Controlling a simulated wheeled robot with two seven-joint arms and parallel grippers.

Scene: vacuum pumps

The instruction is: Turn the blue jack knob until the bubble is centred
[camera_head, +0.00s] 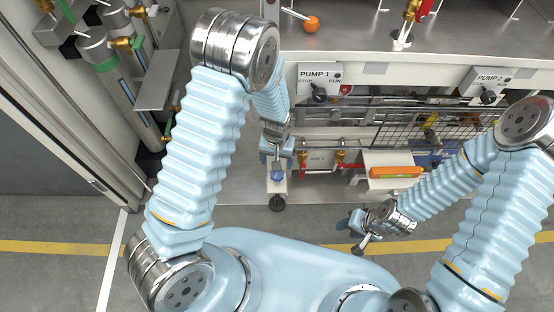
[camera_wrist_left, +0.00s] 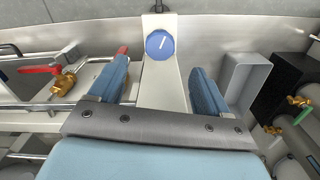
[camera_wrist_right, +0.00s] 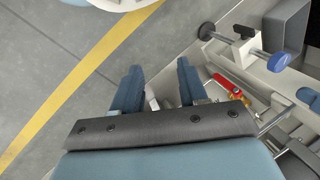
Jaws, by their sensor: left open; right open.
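The blue jack knob (camera_head: 278,176) is a round disc with a white line on its face, on a pale bracket at the front of the pump frame. In the left wrist view the knob (camera_wrist_left: 160,44) lies beyond and between the fingertips. My left gripper (camera_head: 277,157) is open and just short of it, apart from it. The knob (camera_wrist_right: 279,61) also shows at the right of the right wrist view. My right gripper (camera_head: 352,235) is open and empty over the floor. An orange bar (camera_head: 396,171), possibly the level, sits on a white block; no bubble can be made out.
Red-handled valves (camera_head: 303,167) sit close to the right of the knob. A black foot (camera_head: 277,203) stands below it. The PUMP 1 panel (camera_head: 319,77) is above, and a wire mesh (camera_head: 412,124) is farther right. Grey floor with a yellow line (camera_head: 60,247) is open in front.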

